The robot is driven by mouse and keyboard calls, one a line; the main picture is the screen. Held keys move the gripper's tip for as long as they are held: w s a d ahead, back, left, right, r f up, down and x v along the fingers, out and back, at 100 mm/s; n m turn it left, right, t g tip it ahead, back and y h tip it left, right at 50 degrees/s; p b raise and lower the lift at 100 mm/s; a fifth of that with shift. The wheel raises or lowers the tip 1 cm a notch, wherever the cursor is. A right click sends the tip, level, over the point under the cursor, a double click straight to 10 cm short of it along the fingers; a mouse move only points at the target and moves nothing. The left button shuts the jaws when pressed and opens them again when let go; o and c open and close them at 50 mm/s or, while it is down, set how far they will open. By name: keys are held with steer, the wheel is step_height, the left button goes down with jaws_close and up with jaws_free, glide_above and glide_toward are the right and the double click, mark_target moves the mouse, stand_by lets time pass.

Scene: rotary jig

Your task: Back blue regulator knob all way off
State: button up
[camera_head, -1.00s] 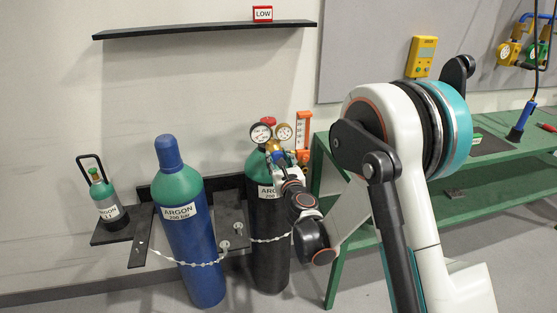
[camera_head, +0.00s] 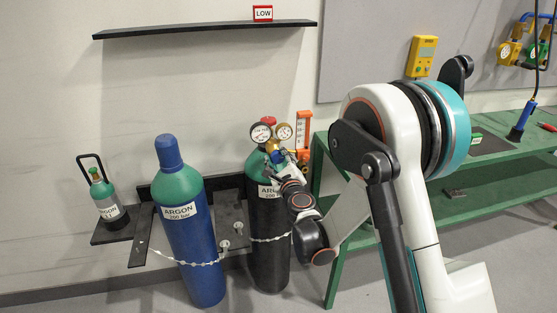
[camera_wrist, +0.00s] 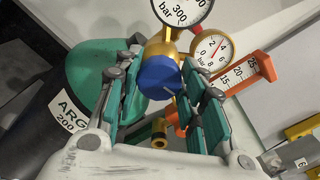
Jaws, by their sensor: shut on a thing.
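The blue regulator knob (camera_wrist: 158,76) is on the front of the brass regulator in the wrist view. My gripper (camera_wrist: 166,80) has its green-padded fingers on either side of the knob, shut on it. The pressure gauge (camera_wrist: 183,8) and the smaller gauge (camera_wrist: 214,50) sit above and right of the knob. In the head view my gripper (camera_head: 273,168) is at the regulator on the dark argon cylinder (camera_head: 267,222), and it partly hides the knob.
An orange scale (camera_wrist: 245,72) stands right of the gauges, close to my right finger. A blue argon cylinder (camera_head: 187,245) stands to the left, held by a chain. A green bench (camera_head: 470,150) is on the right. A shelf (camera_head: 205,30) with a LOW sign hangs above.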

steer(key=n, duration=0.4)
steer(key=shift+n, duration=0.3)
steer(key=n, duration=0.3)
steer(key=shift+a+f+n, duration=0.1)
steer(key=shift+n, duration=0.3)
steer(key=n, duration=0.3)
steer(key=shift+f+n, duration=0.1)
steer(key=shift+n, duration=1.9)
steer(key=shift+s, duration=0.1)
steer(key=o, duration=1)
steer(key=shift+o, duration=0.2)
steer(key=v, duration=0.7)
steer(key=shift+s, duration=0.2)
